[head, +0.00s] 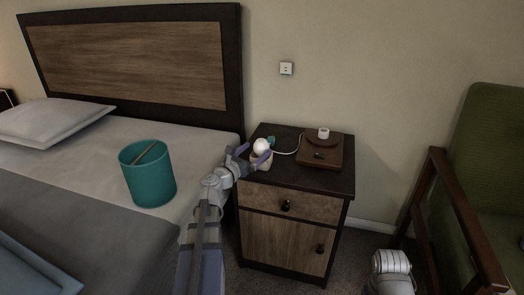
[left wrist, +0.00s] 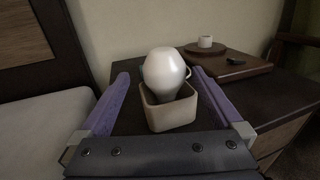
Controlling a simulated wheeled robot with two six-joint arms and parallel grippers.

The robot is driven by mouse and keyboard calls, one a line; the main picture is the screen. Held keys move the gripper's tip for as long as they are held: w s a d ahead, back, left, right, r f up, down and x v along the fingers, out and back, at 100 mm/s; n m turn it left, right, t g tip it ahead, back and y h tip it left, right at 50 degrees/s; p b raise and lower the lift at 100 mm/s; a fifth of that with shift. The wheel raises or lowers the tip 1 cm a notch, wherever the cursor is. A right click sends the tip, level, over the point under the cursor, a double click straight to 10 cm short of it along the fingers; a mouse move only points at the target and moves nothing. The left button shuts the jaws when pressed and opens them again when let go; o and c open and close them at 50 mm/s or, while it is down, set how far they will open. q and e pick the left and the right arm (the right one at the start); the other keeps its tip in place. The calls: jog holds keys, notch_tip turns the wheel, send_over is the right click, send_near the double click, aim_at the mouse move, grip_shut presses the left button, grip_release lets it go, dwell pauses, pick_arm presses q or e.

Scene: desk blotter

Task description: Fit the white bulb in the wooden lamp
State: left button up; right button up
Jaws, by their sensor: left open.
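The white bulb (head: 262,145) stands upright in a small pale square holder (head: 261,163) at the nightstand's left side. In the left wrist view the bulb (left wrist: 165,72) rises out of the holder (left wrist: 170,112). My left gripper (head: 249,155) is open, with its purple fingers on either side of the bulb and holder; I cannot tell whether they touch. The wooden lamp (head: 331,154) is a low brown base to the right, with a white ring-like socket (head: 323,133) on top and a dark knob or switch on it. The socket also shows in the left wrist view (left wrist: 205,42). My right gripper is not visible.
The dark nightstand (head: 310,180) is bare at its front right. A white cord runs from the lamp to a small teal thing (head: 271,141) behind the bulb. A teal bin (head: 148,175) stands on the bed at left. A green chair (head: 490,150) is at right.

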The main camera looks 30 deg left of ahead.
aim_at(265, 143)
pick_arm(q)
jog(key=shift+w+d, duration=0.2)
jog(key=shift+w, duration=1.3)
jog(key=shift+w+d, duration=0.2)
jog(key=shift+w, duration=1.3)
jog(key=shift+c, duration=0.4)
jog(key=shift+s, duration=0.1)
jog(key=c, duration=1.2)
jog(key=shift+o, duration=0.2)
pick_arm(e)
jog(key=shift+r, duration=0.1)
pick_arm(q)
jog(key=shift+r, duration=0.1)
